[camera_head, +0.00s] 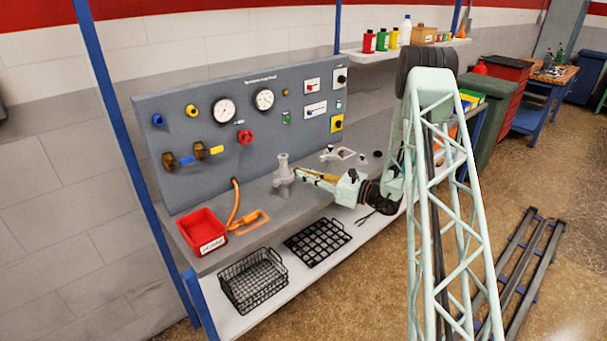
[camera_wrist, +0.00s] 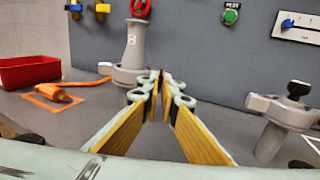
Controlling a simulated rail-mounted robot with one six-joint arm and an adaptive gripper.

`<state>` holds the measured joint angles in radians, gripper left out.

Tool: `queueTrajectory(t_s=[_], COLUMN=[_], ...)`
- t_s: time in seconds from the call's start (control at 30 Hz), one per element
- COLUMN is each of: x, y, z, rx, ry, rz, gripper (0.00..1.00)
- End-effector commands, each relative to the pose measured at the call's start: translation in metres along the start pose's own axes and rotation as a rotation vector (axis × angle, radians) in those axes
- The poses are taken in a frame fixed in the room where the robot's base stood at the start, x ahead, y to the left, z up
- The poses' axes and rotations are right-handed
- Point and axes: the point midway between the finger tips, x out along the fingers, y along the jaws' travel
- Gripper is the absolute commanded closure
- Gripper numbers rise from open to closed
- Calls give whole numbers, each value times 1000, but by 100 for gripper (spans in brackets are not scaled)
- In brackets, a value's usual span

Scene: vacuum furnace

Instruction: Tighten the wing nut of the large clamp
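My gripper (camera_wrist: 158,82) points toward the back panel. In the head view my gripper (camera_head: 298,175) is beside a grey upright pipe fitting (camera_head: 283,178) on the bench. In the wrist view this flanged fitting (camera_wrist: 131,50) stands behind and slightly left of the fingertips; contact cannot be told. A grey clamp-like part with a black knob (camera_wrist: 290,106) stands to the right, apart from the fingers.
A red bin (camera_head: 202,232) and an orange hand tool (camera_head: 248,222) lie left on the bench. The panel (camera_head: 240,95) with gauges and valves rises behind. A wire basket (camera_head: 253,280) and a black rack (camera_head: 318,243) sit on the lower shelf.

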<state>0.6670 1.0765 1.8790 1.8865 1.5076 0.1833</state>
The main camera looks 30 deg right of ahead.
Motion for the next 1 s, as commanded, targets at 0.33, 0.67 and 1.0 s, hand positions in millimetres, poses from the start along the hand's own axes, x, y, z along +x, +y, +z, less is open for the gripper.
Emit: queueTrajectory(t_s=[0.33, 0.67, 1.0], x=[0, 0, -2], y=[0, 0, 0], z=[1, 1, 0], rx=[11, 10, 10], ry=[-1, -1, -1], rz=[0, 0, 0], gripper=[100, 82, 82])
